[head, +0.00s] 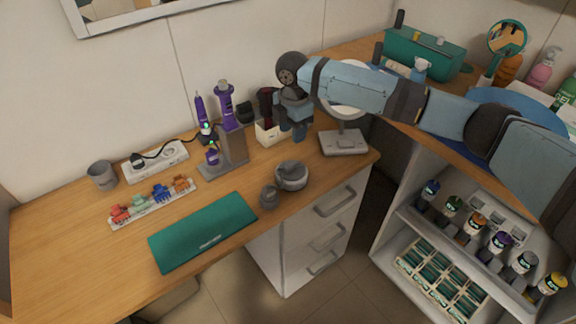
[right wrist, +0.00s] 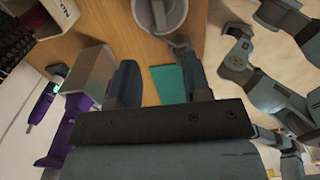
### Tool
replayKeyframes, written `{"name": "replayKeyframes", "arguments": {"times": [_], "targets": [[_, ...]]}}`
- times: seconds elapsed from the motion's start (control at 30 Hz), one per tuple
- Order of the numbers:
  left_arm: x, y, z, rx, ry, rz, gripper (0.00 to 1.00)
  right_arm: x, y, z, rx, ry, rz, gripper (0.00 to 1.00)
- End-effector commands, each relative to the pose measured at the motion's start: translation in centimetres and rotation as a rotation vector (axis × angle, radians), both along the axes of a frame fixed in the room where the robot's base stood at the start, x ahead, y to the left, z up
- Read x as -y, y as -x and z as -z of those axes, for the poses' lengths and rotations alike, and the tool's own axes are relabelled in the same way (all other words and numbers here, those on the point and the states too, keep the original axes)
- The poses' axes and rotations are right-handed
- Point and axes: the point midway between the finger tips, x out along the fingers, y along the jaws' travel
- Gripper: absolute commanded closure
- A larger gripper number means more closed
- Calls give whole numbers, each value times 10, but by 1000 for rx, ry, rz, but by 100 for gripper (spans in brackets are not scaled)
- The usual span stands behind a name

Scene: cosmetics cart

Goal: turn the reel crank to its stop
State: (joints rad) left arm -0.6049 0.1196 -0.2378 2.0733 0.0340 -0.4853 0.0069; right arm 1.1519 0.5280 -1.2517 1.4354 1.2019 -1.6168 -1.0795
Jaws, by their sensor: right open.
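My right gripper (head: 298,136) points down above the desk, behind and above the round item. In the right wrist view its fingers (right wrist: 162,70) are apart with nothing between them. Grey-blue links of mine show there at right; their gripper is unclear.
A grey stand with purple tools (head: 228,150) is left of my right gripper. A white box (head: 268,132) and a round mirror on a grey base (head: 344,142) stand close by. A green mat (head: 204,232) lies in front; the desk's left front is bare.

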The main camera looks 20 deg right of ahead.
Motion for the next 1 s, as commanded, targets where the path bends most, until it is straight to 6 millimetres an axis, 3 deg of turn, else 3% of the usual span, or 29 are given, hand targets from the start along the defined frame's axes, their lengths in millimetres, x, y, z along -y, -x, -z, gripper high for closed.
{"name": "replayKeyframes", "arguments": {"times": [0.3, 0.5, 0.7, 1.0], "targets": [[0, 0, 6, 2, -4, 3, 43, -1, 1, 69, -2, 0, 2, 55], [0, 0, 7, 5, -7, 5, 43, -1, 0, 103, 0, -1, 1, 55], [-1, 1, 8, 7, -11, 10, 43, -1, 0, 119, 2, -2, 1, 55], [-1, 1, 7, 9, -12, 10, 43, -1, 0, 121, 2, -2, 1, 55]]}}
